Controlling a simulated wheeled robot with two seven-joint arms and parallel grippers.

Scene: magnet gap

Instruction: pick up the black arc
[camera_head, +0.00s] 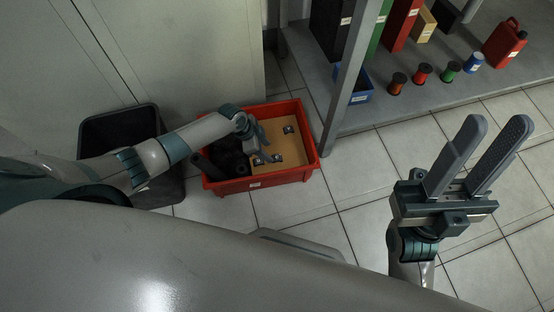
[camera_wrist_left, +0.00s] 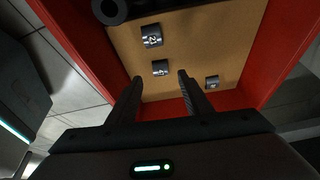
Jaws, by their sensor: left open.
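Small black arcs with pale number labels lie on the tan floor of the red bin. In the left wrist view one arc (camera_wrist_left: 160,68) shows between and just beyond my left fingertips, a second arc (camera_wrist_left: 152,36) lies farther up, and a third arc (camera_wrist_left: 211,82) lies to the right of the fingers. The head view also shows an arc (camera_head: 288,129) at the bin's far side. My left gripper (camera_wrist_left: 160,78) is open and empty, reaching down into the bin; its fingers also show in the head view (camera_head: 262,152). My right gripper (camera_head: 498,124) is open and empty above the floor tiles.
The red bin (camera_head: 300,174) has raised walls around the arcs. Black cylindrical parts (camera_head: 226,158) fill its left side. A black bin (camera_head: 120,120) stands to its left. A grey shelf (camera_head: 400,112) with spools, a red canister (camera_head: 505,43) and boxes stands at upper right, with a post close to the red bin.

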